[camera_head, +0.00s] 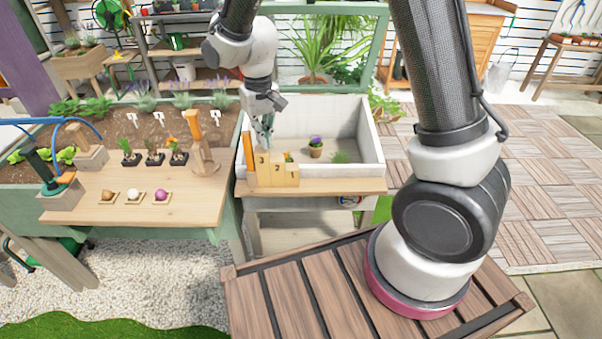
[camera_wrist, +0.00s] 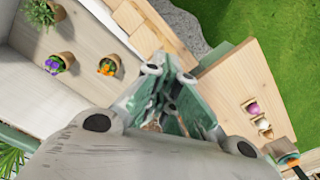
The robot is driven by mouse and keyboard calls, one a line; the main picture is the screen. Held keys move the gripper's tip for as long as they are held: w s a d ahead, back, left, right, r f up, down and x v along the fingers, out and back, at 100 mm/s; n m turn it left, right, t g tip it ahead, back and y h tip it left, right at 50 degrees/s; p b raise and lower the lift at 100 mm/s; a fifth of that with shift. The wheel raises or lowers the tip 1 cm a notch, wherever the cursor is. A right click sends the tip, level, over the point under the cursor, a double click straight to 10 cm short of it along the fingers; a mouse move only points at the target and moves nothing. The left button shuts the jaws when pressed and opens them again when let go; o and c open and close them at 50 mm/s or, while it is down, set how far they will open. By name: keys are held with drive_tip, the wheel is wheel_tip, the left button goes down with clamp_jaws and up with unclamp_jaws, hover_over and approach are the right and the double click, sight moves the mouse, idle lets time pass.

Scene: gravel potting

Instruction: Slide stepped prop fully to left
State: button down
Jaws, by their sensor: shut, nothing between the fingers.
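The stepped prop (camera_head: 278,174) is a pale wooden block with steps numbered 3, 2, 1 going down to the right. It stands at the left front of the white-walled planter box (camera_head: 345,171), with an upright orange-brown piece (camera_head: 249,150) at its left end. My gripper (camera_head: 266,139) is shut and empty, its teal fingers pointing down just above or behind the tall step marked 3. I cannot tell whether they touch it. In the wrist view the closed fingers (camera_wrist: 170,112) hide what lies right below them.
In the planter box are a purple-flowered pot (camera_head: 315,149), a grass plant (camera_head: 340,157) and an orange-flowered pot (camera_wrist: 108,66) close behind the prop. The wooden table (camera_head: 150,208) on the left holds seedlings, a wooden stand (camera_head: 203,160) and small trays with bulbs.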

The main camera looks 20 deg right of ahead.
drive_tip(key=shift+s+d, duration=0.25)
drive_tip(key=shift+d, duration=0.45)
wheel_tip(320, 180, up, 8)
idle(0.4)
idle(0.4)
drive_tip(key=s+d+r+t, duration=0.1)
drive_tip(key=s+d+r, duration=0.3)
drive_tip(key=s+d, duration=0.3)
drive_tip(key=s+d+r+m+t, duration=0.1)
drive_tip(key=s+d+r+t, duration=0.1)
drive_tip(key=s+d+r, duration=0.2)
drive_tip(key=s+d+r+m+t, duration=0.1)
drive_tip(key=s+d+r, duration=0.3)
drive_tip(key=s+d, duration=0.6)
drive_tip(key=shift+s+d+r, duration=0.25)
drive_tip(key=shift+d+r, duration=0.15)
drive_tip(key=shift+d, duration=0.35)
drive_tip(key=shift+d, duration=0.1)
